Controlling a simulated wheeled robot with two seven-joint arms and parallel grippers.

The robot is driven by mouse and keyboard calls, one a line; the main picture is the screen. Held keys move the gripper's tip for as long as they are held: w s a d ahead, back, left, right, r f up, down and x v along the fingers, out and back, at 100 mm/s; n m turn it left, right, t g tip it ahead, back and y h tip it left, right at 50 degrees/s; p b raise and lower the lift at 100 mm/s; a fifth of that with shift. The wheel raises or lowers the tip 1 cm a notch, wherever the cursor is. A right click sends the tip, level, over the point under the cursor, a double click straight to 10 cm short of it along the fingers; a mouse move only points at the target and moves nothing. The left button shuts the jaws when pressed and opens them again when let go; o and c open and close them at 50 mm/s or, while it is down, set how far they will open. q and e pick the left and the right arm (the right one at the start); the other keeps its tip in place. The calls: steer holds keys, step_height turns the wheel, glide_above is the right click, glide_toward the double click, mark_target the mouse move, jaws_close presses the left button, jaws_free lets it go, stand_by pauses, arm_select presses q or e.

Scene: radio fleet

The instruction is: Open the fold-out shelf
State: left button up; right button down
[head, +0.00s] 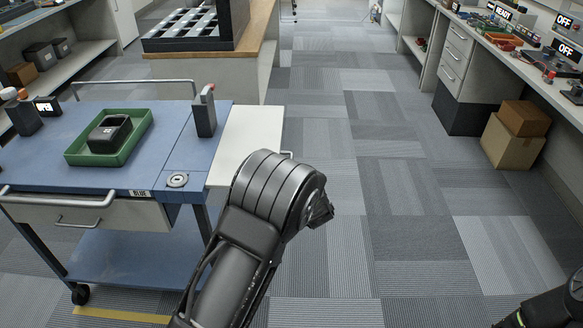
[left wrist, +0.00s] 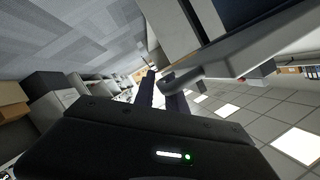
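The fold-out shelf (head: 244,135) is a white panel at the right side of the blue cart. In the head view it looks about level with the cart top, its near right part hidden by my left arm. A small grey handle (head: 287,154) shows at its outer edge. My left gripper's fingers are hidden in the head view behind my wrist. In the left wrist view my left gripper (left wrist: 162,95) has its two dark fingers a small gap apart, close to a grey handle (left wrist: 183,77). I cannot tell whether they grip it. My right gripper is out of view.
The blue cart (head: 60,172) carries a green tray (head: 142,133) with a black box (head: 109,134), and a dark handheld radio (head: 205,115). Cardboard boxes (head: 513,148) stand by the right bench. The carpeted floor (head: 390,170) between is clear.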

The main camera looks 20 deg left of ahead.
arm_select(q)
steer(key=shift+o, duration=0.2)
steer(key=shift+s, duration=0.1)
steer(key=v, duration=0.7)
steer(key=shift+s, duration=0.25)
steer(key=shift+s+d, duration=0.1)
steer(key=shift+d, duration=0.15)
